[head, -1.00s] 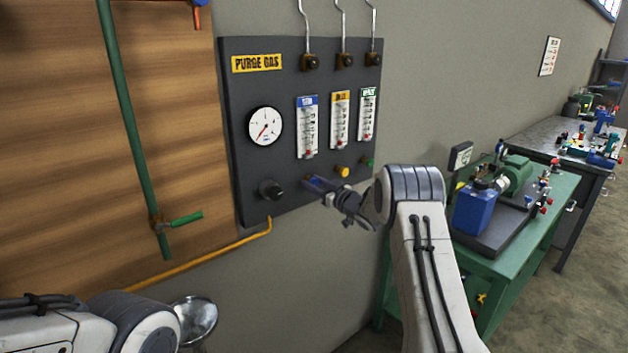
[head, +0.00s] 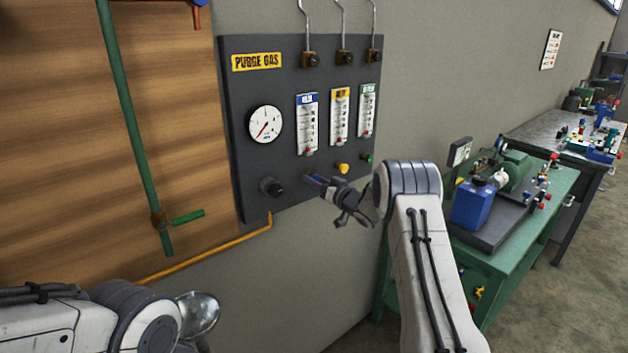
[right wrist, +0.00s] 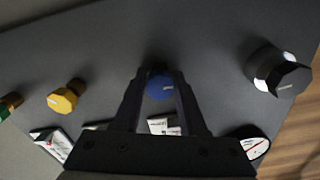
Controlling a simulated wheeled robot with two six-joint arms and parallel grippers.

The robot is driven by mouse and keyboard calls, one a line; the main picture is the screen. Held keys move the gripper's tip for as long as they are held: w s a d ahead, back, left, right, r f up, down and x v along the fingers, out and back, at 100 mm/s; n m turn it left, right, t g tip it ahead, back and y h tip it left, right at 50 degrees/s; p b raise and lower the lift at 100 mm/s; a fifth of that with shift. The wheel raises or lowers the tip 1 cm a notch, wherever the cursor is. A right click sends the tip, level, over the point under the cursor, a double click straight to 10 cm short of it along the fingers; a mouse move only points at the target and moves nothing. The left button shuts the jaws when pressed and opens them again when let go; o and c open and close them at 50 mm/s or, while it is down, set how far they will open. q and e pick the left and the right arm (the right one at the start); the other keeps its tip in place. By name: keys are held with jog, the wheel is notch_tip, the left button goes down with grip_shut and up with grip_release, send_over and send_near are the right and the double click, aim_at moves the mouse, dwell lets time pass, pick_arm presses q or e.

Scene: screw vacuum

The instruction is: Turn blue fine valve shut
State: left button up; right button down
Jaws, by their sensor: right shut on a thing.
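The blue fine valve knob (right wrist: 159,87) sits low on the dark purge gas panel (head: 236,110). In the right wrist view it lies between the two fingers of my right gripper (right wrist: 160,92), which is shut on it. In the head view my right gripper (head: 314,182) reaches the panel below the blue-labelled flow tube (head: 307,124) and largely hides the knob. A red float shows near the bottom of that tube. My left gripper is not in view; only part of my left arm shows at the lower left.
The yellow knob (head: 342,168) and green knob (head: 366,158) are right of my right gripper. A black knob (head: 270,187) is left of it, under the round gauge (head: 266,125). A green pipe (head: 133,130) runs down the left. A green bench (head: 520,240) stands right.

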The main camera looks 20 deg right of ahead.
jog(key=shift+f, duration=0.15)
jog(key=shift+c, duration=2.3)
grip_release()
jog(key=shift+s, duration=0.1)
jog(key=b+v, duration=0.3)
jog(key=v, duration=0.7)
jog(key=shift+s, duration=0.15)
